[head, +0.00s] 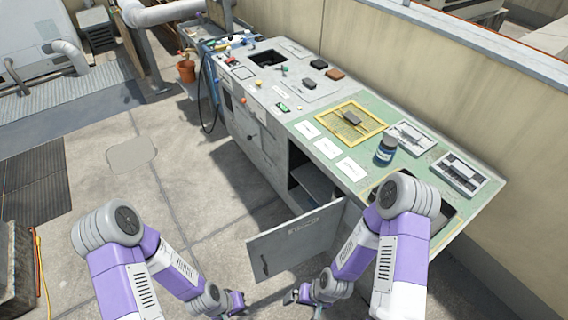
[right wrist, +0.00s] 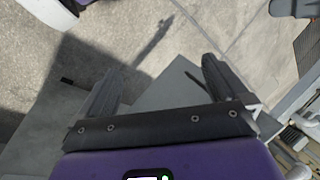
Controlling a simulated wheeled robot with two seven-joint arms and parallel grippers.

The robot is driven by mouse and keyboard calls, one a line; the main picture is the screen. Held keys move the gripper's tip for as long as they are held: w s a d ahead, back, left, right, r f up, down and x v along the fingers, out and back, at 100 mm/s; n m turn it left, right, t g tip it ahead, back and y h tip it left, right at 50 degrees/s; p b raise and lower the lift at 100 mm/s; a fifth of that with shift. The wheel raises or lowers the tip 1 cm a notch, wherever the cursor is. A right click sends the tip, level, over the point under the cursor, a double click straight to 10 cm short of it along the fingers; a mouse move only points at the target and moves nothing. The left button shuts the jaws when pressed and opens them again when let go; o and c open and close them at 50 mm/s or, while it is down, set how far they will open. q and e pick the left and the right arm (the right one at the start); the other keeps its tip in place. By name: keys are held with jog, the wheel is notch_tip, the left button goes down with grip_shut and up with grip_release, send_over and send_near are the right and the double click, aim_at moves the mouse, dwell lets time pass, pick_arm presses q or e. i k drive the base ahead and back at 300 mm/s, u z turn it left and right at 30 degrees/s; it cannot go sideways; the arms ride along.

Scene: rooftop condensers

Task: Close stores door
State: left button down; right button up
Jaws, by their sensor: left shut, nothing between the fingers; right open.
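The stores door (head: 285,246) is a grey panel with a small label and a dark handle. It stands wide open, swung out from the front of the long grey cabinet (head: 262,150). The dark opening (head: 312,182) behind it shows a shelf inside. My right gripper (head: 292,297) is open and low, just in front of the door's lower right part in the head view. In the right wrist view its two dark fingers (right wrist: 160,72) are spread, with grey panel surfaces and floor beyond them; contact cannot be told. My left gripper (head: 238,311) is shut and empty near the bottom edge, left of the right one.
A blue jar (head: 386,150) stands on the green worktop (head: 320,131) near a yellow frame (head: 342,122). A dark cable (head: 205,95) hangs at the cabinet's far end. The concrete floor (head: 185,205) left of the door is clear. A wall runs behind the cabinet.

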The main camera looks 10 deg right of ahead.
aim_at(275, 251)
jog(key=k, duration=1.2)
jog(key=z, duration=0.3)
jog(key=i, duration=0.85)
